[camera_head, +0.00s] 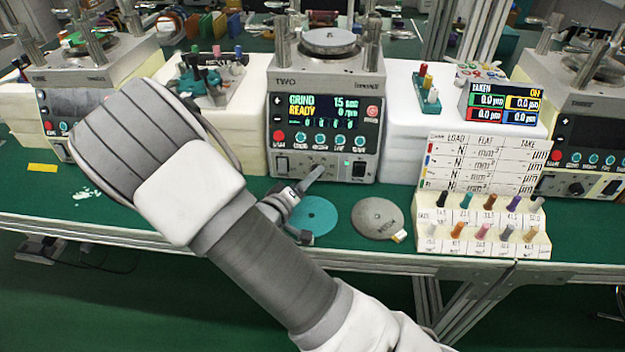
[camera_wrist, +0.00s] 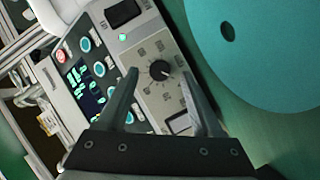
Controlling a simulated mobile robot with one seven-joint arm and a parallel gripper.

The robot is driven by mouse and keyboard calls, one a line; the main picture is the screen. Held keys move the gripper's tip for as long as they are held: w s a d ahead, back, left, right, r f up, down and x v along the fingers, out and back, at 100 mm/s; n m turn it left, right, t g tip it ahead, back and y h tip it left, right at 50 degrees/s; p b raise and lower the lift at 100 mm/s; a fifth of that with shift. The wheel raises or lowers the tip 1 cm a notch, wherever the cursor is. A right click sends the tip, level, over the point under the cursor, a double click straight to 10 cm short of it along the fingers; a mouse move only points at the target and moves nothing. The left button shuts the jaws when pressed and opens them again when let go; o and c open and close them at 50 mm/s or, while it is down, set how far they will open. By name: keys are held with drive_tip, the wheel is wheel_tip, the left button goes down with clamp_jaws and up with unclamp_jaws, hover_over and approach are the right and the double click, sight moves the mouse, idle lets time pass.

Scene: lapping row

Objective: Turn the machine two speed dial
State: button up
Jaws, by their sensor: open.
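Machine two (camera_head: 272,85) stands at the middle back, its screen reading GRIND READY with 1.5 sec. Its speed dial (camera_wrist: 159,70), a small black round knob with a pale pointer mark, shows in the wrist view on the grey lower panel. My gripper (camera_wrist: 160,75) is open, with one finger on each side of the dial in that view. I cannot tell whether either finger touches it. In the head view my gripper (camera_head: 314,176) reaches the lower front of machine two and hides the dial there.
A teal disc (camera_head: 318,212) and a grey disc (camera_head: 378,217) lie on the green bench before the machine. A peg rack with a card (camera_head: 483,240) stands to the right. Machine one (camera_head: 90,75) and machine three (camera_head: 590,100) flank it.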

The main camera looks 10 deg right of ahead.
drive_tip(key=shift+x, duration=1.05)
clamp_jaws()
